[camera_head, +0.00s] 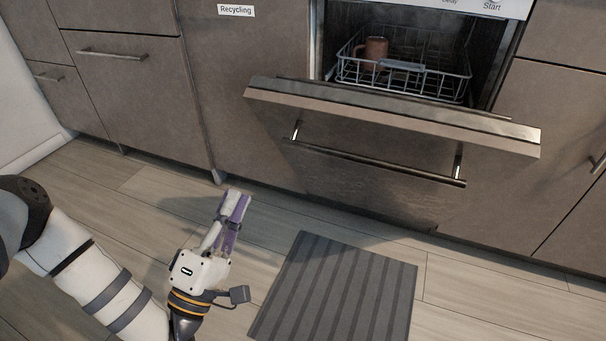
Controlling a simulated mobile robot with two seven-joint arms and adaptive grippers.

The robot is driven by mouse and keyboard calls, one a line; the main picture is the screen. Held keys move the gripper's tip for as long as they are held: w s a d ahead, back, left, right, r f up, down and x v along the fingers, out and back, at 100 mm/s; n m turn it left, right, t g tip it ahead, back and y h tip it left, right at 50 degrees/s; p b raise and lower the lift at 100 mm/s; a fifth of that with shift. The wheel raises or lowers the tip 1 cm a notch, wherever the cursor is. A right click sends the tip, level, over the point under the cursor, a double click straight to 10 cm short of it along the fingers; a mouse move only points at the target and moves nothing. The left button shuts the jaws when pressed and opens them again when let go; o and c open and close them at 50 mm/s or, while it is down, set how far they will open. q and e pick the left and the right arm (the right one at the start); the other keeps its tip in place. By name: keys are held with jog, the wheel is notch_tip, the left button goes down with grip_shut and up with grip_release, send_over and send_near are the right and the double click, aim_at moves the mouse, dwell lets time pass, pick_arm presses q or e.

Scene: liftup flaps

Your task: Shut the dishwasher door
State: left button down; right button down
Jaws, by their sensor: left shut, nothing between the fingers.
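The dishwasher door (390,158) is a brown panel with a metal bar handle (370,163). It stands partly open, its top edge (400,112) tilted out toward me. Behind it, the dishwasher's wire rack (440,84) shows in the open cavity, with a reddish-brown mug (374,49) in it. My left gripper (239,196) is shut and empty. It is in front of the cabinets, to the left of and lower in the picture than the door, apart from it. My right gripper is not in view.
A grey striped mat (335,292) lies on the wooden floor in front of the dishwasher. Brown cabinets flank it, the left one with a "Recycling" label (236,10). Drawers with bar handles (110,56) are at the far left. Bare floor (480,290) is at the right.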

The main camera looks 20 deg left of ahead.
aim_at(262, 109)
pick_arm(q)
jog(key=shift+n+t, duration=0.3)
jog(key=shift+t, duration=0.1)
jog(key=x, duration=0.4)
jog(key=b+x, duration=0.1)
jog(key=x, duration=0.4)
jog(key=a+x, duration=0.1)
jog(key=x, duration=0.3)
jog(key=shift+w+r, duration=0.15)
jog(key=shift+r, duration=0.35)
jog(key=shift+w+r, duration=0.2)
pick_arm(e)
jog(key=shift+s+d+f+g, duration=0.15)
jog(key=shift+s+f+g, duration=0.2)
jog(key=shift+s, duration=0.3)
